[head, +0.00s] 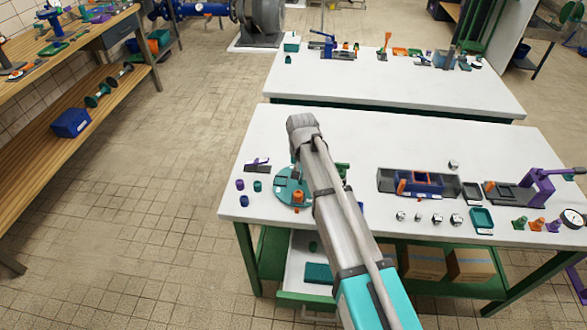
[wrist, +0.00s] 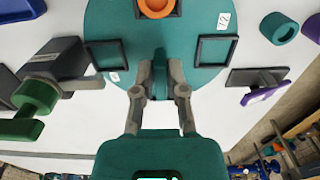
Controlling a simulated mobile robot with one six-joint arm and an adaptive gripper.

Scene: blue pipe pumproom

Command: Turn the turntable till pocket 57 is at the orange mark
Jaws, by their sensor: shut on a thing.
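The turntable (head: 286,197) is a round teal disc on the front white table, partly hidden by my arm in the head view. In the wrist view the turntable (wrist: 190,60) fills the upper middle, with square dark-framed pockets. A white label (wrist: 224,21) at its upper right seems to read 12; another label (wrist: 114,77) at the left is too small to read. An orange ring (wrist: 157,6) sits in the pocket at the top edge. My gripper (wrist: 160,82) is shut on a teal upright peg (wrist: 160,91) on the disc. I cannot make out number 57 or a sure orange mark.
A grey block with a green knob (wrist: 38,95) stands left of the disc, and a dark plate with a purple handle (wrist: 262,92) right. A teal ring (wrist: 279,28) lies beyond. A blue box in a grey tray (head: 418,184) stands further right on the table.

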